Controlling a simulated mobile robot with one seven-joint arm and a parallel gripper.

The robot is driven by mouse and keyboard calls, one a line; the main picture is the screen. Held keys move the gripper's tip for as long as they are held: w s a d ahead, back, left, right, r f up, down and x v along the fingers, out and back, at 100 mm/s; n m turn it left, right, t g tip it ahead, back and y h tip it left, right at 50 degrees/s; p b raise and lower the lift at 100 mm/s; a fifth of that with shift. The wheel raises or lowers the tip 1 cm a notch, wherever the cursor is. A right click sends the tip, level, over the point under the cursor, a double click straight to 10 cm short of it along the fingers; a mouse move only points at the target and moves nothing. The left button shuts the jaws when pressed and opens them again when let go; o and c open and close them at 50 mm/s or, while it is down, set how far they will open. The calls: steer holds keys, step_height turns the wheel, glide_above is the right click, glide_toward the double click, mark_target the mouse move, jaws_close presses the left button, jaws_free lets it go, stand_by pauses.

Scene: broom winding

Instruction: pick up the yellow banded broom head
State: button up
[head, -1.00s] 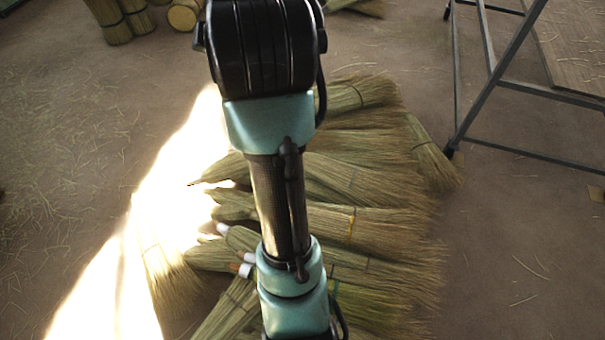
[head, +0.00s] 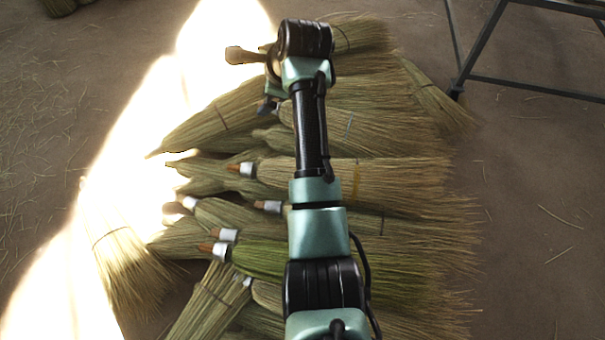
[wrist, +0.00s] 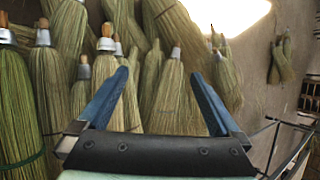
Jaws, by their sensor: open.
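The yellow banded broom head (head: 400,180) lies in the middle of the floor pile in the head view, its bristles to the right. A thin yellow band crosses it just right of my arm, which covers part of it. My gripper (wrist: 157,100) is open and empty in the wrist view, its two blue fingers spread wide, with several broom heads beyond them. I cannot make out the yellow band in the wrist view. In the head view my arm reaches over the pile toward its far side, and the gripper is mostly hidden behind the arm.
Other broom heads lie close around it, including a greener one (head: 265,258) nearer me and one with a blue band (head: 390,135) beyond. A metal trestle frame (head: 465,75) stands at the upper right. Bare floor (head: 540,200) is free at the right.

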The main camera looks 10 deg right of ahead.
mark_target(270, 167)
steer(key=s+f+m+g+b, duration=0.1)
steer(key=f+b, duration=0.2)
steer(key=f, duration=0.4)
steer(key=s+f+m+g+b, duration=0.1)
steer(key=f+m+b, duration=0.1)
steer(key=f+b, duration=0.2)
steer(key=s+a+f+m+g+b, duration=0.1)
steer(key=f+b, duration=0.3)
steer(key=f, duration=0.6)
steer(key=shift+a+f+g+y, duration=0.1)
steer(key=shift+f+g+y, duration=0.25)
steer(key=shift+g+y, duration=0.05)
steer(key=shift+w+a+f+b, duration=0.15)
steer(key=shift+w+f+b, duration=0.1)
steer(key=shift+f+b, duration=0.25)
steer(key=b+x, duration=0.1)
steer(key=b, duration=0.1)
steer(key=b+x, duration=0.2)
steer(key=shift+d+f, duration=0.1)
steer(key=shift+d, duration=0.1)
steer(key=shift+b+x, duration=0.95)
steer(key=shift+b, duration=0.05)
steer(key=shift+w, duration=0.1)
steer(key=shift+c, duration=0.2)
steer(key=shift+a, duration=0.1)
steer(key=c, duration=1.4)
